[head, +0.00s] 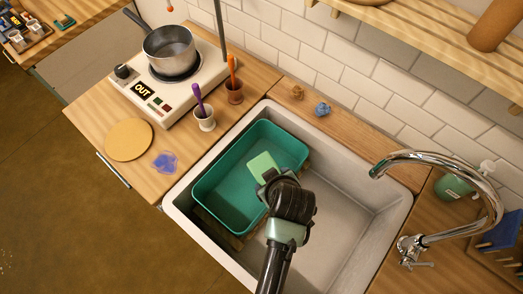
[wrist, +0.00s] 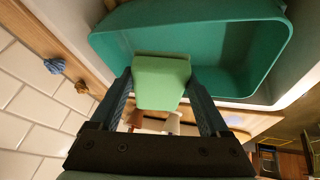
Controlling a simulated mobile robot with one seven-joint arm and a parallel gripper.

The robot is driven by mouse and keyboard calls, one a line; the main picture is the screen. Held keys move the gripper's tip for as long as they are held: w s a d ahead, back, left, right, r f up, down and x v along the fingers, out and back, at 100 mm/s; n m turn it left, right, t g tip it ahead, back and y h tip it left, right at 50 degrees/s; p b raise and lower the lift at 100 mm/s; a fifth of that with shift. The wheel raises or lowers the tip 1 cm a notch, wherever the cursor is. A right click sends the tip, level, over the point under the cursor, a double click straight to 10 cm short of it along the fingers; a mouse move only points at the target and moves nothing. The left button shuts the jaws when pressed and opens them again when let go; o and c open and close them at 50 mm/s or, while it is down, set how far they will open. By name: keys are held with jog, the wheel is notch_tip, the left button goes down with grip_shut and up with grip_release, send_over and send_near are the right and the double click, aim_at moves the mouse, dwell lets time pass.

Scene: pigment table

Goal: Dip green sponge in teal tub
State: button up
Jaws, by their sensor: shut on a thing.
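The light green sponge (head: 262,162) is held over the teal tub (head: 213,187), which sits inside the sink. In the wrist view the sponge (wrist: 162,80) is between the two fingers of my gripper (wrist: 162,92), which is shut on it. The teal tub also fills the top of the wrist view (wrist: 125,45). My gripper (head: 268,176) comes in from the lower right over the tub's right side in the head view. I cannot tell whether the sponge touches the tub's floor or any liquid there.
The grey sink (head: 345,215) surrounds the tub, with bare basin to its right. A chrome faucet (head: 430,158) arches at right. A hot plate (head: 150,85) with a pot (head: 168,48), two cups holding tools (head: 204,122), and a blue smear (head: 165,162) are at left. Two crumpled bits (head: 322,109) lie behind the sink.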

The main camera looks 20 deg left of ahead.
aim_at(262, 161)
jog(key=w+a+n+y, duration=0.1)
jog(key=n, duration=0.2)
jog(key=w+a+n+g+y, duration=0.1)
jog(key=n, duration=0.1)
jog(key=w+a+r+n+y, duration=0.1)
jog(key=n+y, duration=0.1)
jog(key=n, duration=0.1)
jog(key=shift+w+a+r+n+g, duration=0.1)
jog(key=shift+w+a+n+g, duration=0.05)
jog(key=shift+w+n+g, duration=0.15)
jog(key=shift+w+a+r+n+g+y+p, duration=0.15)
jog(key=shift+w+n+g+y, duration=0.1)
jog(key=shift+n, duration=0.3)
jog(key=shift+w+a+r+n+g+y+p, duration=0.15)
jog(key=shift+n+y, duration=0.1)
jog(key=shift+n, duration=0.3)
jog(key=shift+f+b, duration=1.75)
jog(key=shift+f, duration=0.75)
notch_tip(262, 161, down, 6)
jog(key=b, duration=0.5)
jog(key=shift+r+b, duration=0.2)
jog(key=shift+b, duration=0.1)
jog(key=shift+r, duration=0.15)
jog(key=shift+r+p, duration=3.1)
jog(key=shift+r, duration=1)
jog(key=shift+r+p, duration=1.3)
jog(key=shift+r, duration=0.75)
